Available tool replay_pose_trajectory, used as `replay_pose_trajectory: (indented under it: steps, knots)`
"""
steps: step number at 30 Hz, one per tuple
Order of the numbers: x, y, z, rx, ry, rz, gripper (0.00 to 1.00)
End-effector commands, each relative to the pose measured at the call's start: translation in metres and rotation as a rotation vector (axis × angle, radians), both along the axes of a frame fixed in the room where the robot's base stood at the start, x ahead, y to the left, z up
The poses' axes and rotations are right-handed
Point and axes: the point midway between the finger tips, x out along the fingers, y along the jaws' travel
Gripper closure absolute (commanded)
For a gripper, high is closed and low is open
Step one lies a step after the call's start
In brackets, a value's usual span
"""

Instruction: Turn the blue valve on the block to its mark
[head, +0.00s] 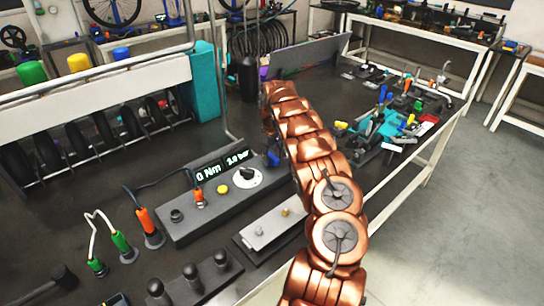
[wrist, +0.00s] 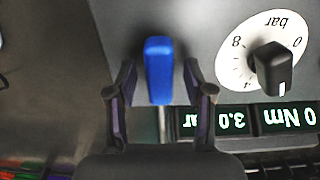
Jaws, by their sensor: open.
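The blue valve (wrist: 158,70) shows in the wrist view as an upright blue lever, with a thin pale strip below it. In the head view it is a small blue piece (head: 273,158) at the right end of the grey block (head: 220,207), beside my arm. My gripper (wrist: 159,82) is open, one dark finger on each side of the lever, with gaps visible on both sides. I cannot tell its height above the lever. In the head view my gripper is not visible. I cannot make out a mark for the valve.
A white dial (wrist: 262,55) with a black knob sits right of the lever in the wrist view. The display (head: 222,167) reads 0 Nm and 3.0 bar. A metal plate (head: 270,231) lies in front.

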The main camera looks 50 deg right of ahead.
Motion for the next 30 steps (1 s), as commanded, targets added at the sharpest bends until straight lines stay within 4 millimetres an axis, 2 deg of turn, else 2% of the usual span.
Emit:
replay_pose_trajectory:
  steps: [2, 16, 30]
  knots:
    - [0.0000, -0.0001, 0.0000, 0.000, 0.000, 0.000, 0.50]
    - [0.0000, 0.0001, -0.0001, 0.000, 0.000, 0.000, 0.99]
    - [0.0000, 0.0009, -0.0033, 0.001, 0.002, -0.043, 1.00]
